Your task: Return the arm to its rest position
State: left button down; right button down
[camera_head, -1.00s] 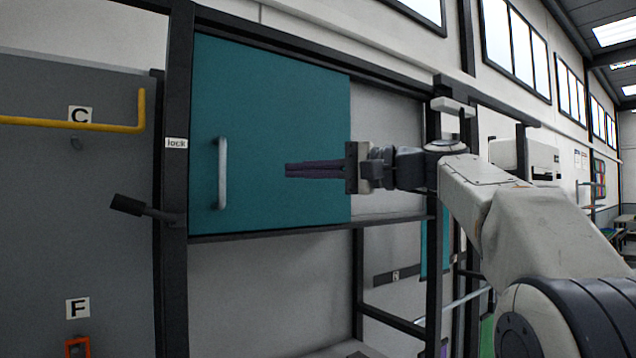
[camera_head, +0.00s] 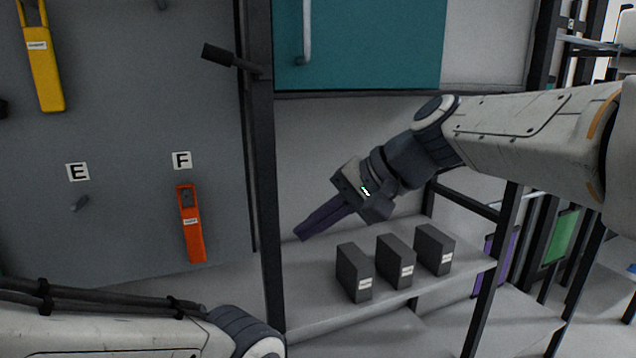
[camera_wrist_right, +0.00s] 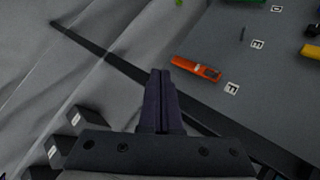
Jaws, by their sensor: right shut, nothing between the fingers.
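My right gripper (camera_head: 299,237) is shut and empty, its dark purple fingers together and pointing down and left. It hangs in front of the shelf opening, below the teal door (camera_head: 360,45) and up and left of the dark boxes. In the right wrist view the shut fingers (camera_wrist_right: 159,75) stand at the middle, with the orange tool (camera_wrist_right: 196,69) beyond them. My left arm shows only as a link at the lower left of the head view; its gripper is out of the picture.
Three dark boxes (camera_head: 354,272) stand on the grey shelf (camera_head: 310,310). A black post (camera_head: 262,170) with a lever (camera_head: 222,56) stands left of my gripper. The grey board (camera_head: 120,230) holds a yellow tool (camera_head: 43,65) and an orange tool (camera_head: 190,225).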

jog(key=s+d+f+n+g+h, duration=0.1)
jog(key=s+d+f+n+h, duration=0.1)
jog(key=s+f, duration=0.5)
jog(key=s+d+f+n+g+h, duration=0.1)
jog(key=s+f+n+h, duration=0.2)
jog(key=s+f+n, duration=0.2)
jog(key=s+d+f+n+g+h+b, duration=0.1)
jog(key=s+f+n, duration=0.3)
jog(key=s+f, duration=0.5)
notch_tip(320, 180, down, 3)
jog(key=shift+s+d+h, duration=0.25)
jog(key=shift+d+h, duration=0.55)
jog(key=shift+h, duration=0.1)
